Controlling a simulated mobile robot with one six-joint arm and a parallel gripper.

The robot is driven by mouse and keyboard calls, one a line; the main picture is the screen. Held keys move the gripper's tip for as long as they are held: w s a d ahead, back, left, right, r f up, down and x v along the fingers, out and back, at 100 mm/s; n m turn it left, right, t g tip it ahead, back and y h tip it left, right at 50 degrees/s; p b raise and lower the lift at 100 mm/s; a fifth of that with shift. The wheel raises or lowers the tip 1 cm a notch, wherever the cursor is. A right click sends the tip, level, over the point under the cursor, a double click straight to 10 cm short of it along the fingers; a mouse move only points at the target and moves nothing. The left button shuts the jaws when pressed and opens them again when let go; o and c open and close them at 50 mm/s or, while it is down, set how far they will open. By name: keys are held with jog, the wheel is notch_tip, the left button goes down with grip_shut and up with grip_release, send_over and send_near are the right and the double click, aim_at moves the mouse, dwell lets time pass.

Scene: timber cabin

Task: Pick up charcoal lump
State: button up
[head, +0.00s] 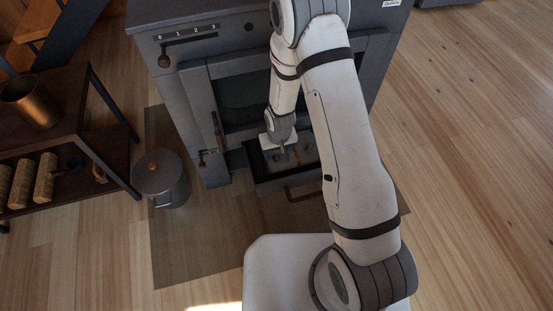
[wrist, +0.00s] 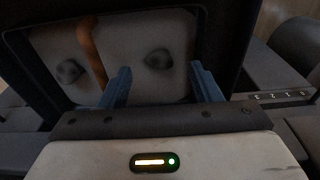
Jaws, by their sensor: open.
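Two dark charcoal-coloured lumps lie in the pulled-out drawer (head: 262,182) at the foot of the grey stove. In the wrist view one lump (wrist: 157,59) appears between my fingertips, and the other lump (wrist: 70,71) is to the left. An orange-brown strip (wrist: 92,50) runs between them. My gripper (head: 284,152) is over the drawer, pointing down, with its blue fingers (wrist: 160,72) apart and nothing held. I cannot tell how far the fingertips are above the lump. In the head view the lumps are small and partly hidden by my gripper.
The stove (head: 185,100) rises behind the drawer, with its opening above it. A lidded metal bucket (head: 162,185) stands on the floor to the left. A dark shelf (head: 75,110) with a brass pot (head: 30,100) is further left. The wooden floor on the right is clear.

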aim_at(277, 155)
jog(key=f, duration=0.1)
jog(key=f+b, duration=0.1)
jog(key=f, duration=0.1)
jog(key=shift+w+f, duration=0.1)
jog(key=shift+w, duration=0.2)
jog(key=c, duration=1.1)
